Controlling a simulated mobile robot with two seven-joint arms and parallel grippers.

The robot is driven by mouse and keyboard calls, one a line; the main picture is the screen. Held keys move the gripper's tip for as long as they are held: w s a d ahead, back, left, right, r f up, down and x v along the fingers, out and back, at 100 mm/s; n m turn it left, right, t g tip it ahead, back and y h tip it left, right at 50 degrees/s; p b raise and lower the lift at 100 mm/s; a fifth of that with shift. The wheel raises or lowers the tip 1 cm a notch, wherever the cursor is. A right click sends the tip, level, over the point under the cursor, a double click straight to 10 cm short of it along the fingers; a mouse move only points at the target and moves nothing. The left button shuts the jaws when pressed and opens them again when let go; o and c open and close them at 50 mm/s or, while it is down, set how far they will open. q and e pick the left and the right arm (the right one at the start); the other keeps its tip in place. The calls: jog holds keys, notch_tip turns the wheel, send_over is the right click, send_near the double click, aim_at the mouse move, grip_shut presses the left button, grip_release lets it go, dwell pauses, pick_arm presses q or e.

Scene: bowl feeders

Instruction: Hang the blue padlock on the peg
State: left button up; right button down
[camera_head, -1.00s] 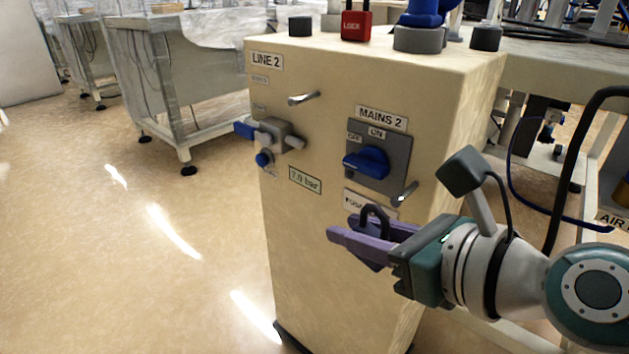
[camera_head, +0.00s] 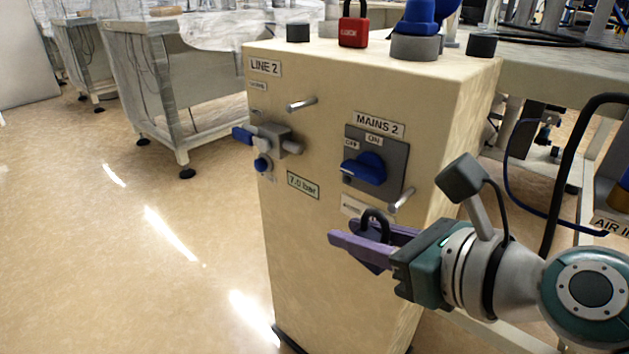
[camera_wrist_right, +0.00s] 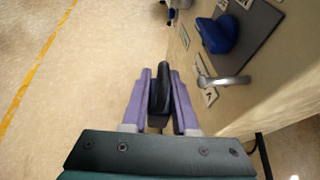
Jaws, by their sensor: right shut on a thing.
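The padlock (camera_head: 372,256) has a dark navy body and a black shackle that stands up above the fingers. My right gripper (camera_head: 362,243) is shut on it, in front of the cabinet face. In the right wrist view the padlock (camera_wrist_right: 160,92) shows edge-on between the purple fingers (camera_wrist_right: 159,100). One metal peg (camera_head: 402,201) sticks out at the lower right of the switch plate, above and right of the padlock, and apart from it. It shows in the right wrist view (camera_wrist_right: 224,81). Another peg (camera_head: 301,104) is at upper left. My left gripper is not in view.
The cream cabinet (camera_head: 310,240) carries a blue rotary switch (camera_head: 365,168) and a valve with a blue handle (camera_head: 268,141). A red padlock (camera_head: 353,32) stands on its top. A black hose (camera_head: 570,170) hangs at right. Open floor lies left.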

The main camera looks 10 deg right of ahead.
aim_at(384, 211)
jog(key=shift+w+d, duration=0.4)
jog(key=shift+d, duration=0.05)
dwell(0.7)
jog(key=shift+w+d+b, duration=0.3)
jog(key=shift+w+d, duration=0.2)
jog(key=shift+d, duration=0.15)
jog(key=shift+w+d+b, duration=0.35)
jog(key=shift+w+d, duration=0.5)
jog(key=shift+d, duration=0.25)
dwell(0.5)
dwell(0.4)
jog(key=shift+f, duration=0.3)
dwell(0.6)
jog(key=c, duration=1)
grip_release()
jog(key=o, duration=0.4)
jog(key=shift+s+a+f, duration=0.1)
jog(key=shift+s, duration=0.1)
jog(key=shift+f, duration=0.1)
